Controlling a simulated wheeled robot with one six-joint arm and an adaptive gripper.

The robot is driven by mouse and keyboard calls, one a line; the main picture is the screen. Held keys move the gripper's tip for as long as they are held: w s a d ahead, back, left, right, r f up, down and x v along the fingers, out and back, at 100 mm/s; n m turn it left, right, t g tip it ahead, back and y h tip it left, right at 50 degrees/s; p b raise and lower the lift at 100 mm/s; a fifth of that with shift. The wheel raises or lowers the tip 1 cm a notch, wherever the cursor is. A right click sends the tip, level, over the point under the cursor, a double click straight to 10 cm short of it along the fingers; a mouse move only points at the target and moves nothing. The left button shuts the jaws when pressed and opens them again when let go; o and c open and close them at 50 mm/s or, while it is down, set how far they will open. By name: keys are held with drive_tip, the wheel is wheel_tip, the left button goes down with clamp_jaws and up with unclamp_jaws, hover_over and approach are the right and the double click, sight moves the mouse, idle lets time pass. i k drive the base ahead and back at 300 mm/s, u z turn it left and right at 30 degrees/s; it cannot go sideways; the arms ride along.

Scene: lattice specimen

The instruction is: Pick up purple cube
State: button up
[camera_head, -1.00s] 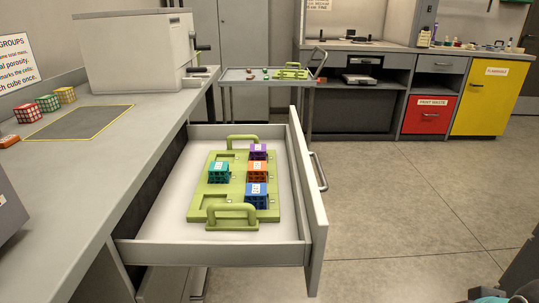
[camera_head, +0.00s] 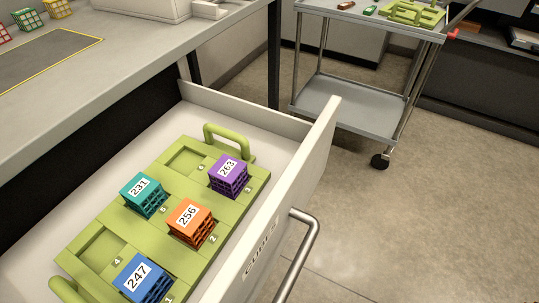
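The purple cube (camera_head: 229,176) is a lattice block with a white top label reading 263. It sits in the green tray (camera_head: 128,223), near the tray's far handle, inside the open drawer. An orange cube (camera_head: 191,222) labelled 256 is in front of it to the left. A teal cube (camera_head: 143,194) labelled 231 is to its left. A blue cube (camera_head: 143,277) labelled 247 is at the near end. My gripper does not show in the head view.
The drawer front (camera_head: 290,200) rises to the right of the tray, with a metal handle (camera_head: 297,255) outside. The bench (camera_head: 120,50) overhangs at the upper left. A wheeled cart (camera_head: 350,105) stands behind. The floor at the right is clear.

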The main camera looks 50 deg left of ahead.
sight(228, 174)
drive_tip(key=i, duration=1.25)
drive_tip(key=u, duration=4.2)
drive_tip(key=k, duration=0.5)
drive_tip(key=z, duration=0.8)
drive_tip(key=i, duration=0.7)
drive_tip(key=u, duration=0.85)
